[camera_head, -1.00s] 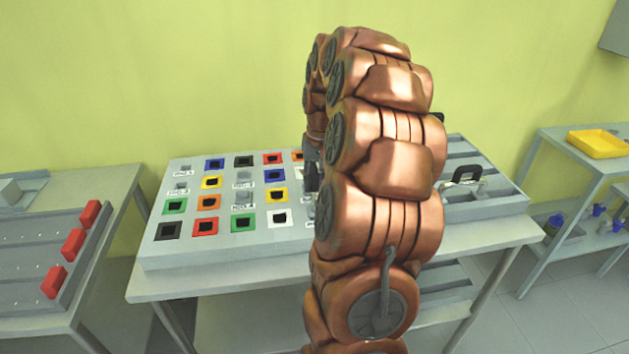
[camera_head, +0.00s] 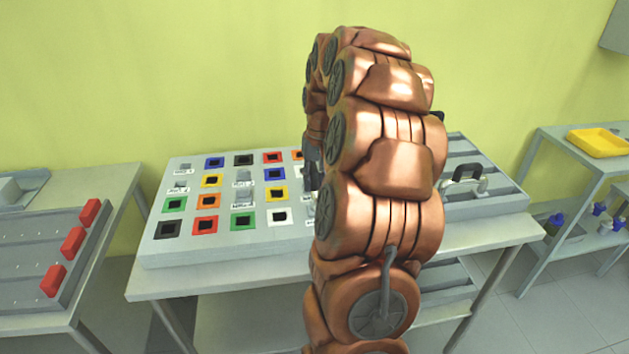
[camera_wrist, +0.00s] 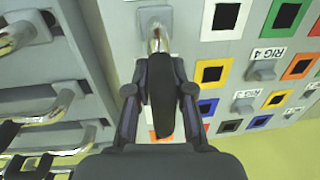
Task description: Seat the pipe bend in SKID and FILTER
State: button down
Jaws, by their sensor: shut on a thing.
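In the wrist view my gripper (camera_wrist: 159,90) is shut on the black grip of the pipe bend (camera_wrist: 160,105). A bright chrome end of the bend shows beyond the fingers, at a grey square fitting on the panel (camera_wrist: 135,75). It looks in line with this fitting, but I cannot tell whether it is seated. The bend's other end is hidden behind the grip and gripper. In the head view my arm covers most of the gripper and the bend; the panel (camera_head: 160,245) lies to its left. I cannot read SKID or FILTER on any label.
Coloured square sockets and grey fittings crowd the panel around the gripper. A rack (camera_head: 500,208) to the right holds another bend (camera_head: 465,180); several bends show at the left in the wrist view. A left bench carries red blocks (camera_head: 73,242). A yellow tray (camera_head: 598,143) sits far right.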

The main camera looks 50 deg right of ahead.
jog(key=shift+f, duration=0.15)
jog(key=c, duration=0.9)
grip_release()
jog(key=shift+c, duration=0.2)
jog(key=shift+r+p, duration=1.3)
jog(key=shift+r, duration=3.25)
